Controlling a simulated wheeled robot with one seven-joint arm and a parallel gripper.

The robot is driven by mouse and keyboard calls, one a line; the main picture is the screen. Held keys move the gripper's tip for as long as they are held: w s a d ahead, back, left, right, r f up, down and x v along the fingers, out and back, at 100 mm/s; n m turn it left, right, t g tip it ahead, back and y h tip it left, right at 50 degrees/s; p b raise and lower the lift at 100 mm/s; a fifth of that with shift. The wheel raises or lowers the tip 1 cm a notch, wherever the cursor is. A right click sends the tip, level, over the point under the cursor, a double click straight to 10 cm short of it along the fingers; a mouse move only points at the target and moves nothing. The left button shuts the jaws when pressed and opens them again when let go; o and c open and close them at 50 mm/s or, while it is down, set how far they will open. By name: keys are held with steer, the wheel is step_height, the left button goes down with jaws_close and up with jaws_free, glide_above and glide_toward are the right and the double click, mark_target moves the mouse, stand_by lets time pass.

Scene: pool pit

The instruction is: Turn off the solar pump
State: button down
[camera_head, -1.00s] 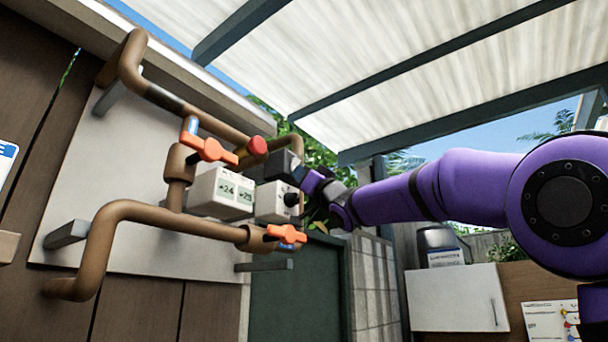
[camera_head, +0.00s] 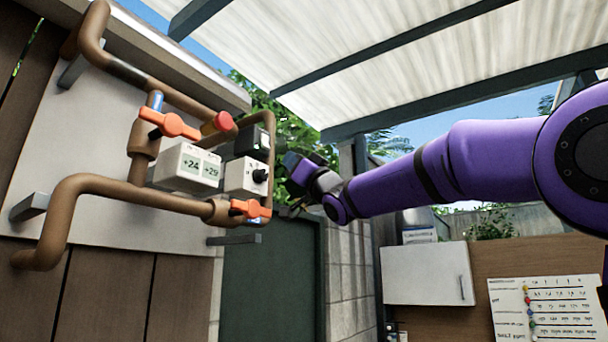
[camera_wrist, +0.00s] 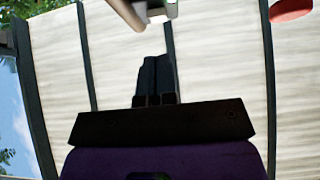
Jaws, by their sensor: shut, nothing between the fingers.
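In the head view, a white control box (camera_head: 240,178) with a black knob (camera_head: 260,175) is mounted among brown pipes, beside a white display box (camera_head: 188,166) reading about +24 and +29. A dark grey box (camera_head: 250,142) sits just above the knob box. The knob's markings are too small to read.
Orange valve handles (camera_head: 172,124) and (camera_head: 250,208) and a red round part (camera_head: 222,121) stick out from the brown pipes (camera_head: 90,190). A white cabinet (camera_head: 428,274) and a chart (camera_head: 545,312) are at the lower right.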

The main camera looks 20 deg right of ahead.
steer(key=v, duration=0.4)
steer(key=shift+f, duration=0.55)
steer(key=shift+g+h, duration=0.5)
steer(key=shift+g, duration=0.1)
steer(key=r, duration=0.1)
steer(key=s+d+r, duration=0.1)
steer(key=r, duration=0.1)
steer(key=s+d+r, duration=0.1)
steer(key=shift+s+d+r, duration=0.15)
steer(key=shift+d+r, duration=0.1)
glide_toward(268, 143)
step_height(268, 143, up, 4)
steer(key=w, duration=0.1)
steer(key=w+a, duration=0.2)
steer(key=shift+w+a+f, duration=0.15)
steer(key=shift+w+a, duration=0.05)
steer(key=shift+w, duration=0.2)
steer(key=shift+w+a+f, duration=0.1)
steer(key=shift+w+a, duration=0.15)
steer(key=shift+w, duration=0.1)
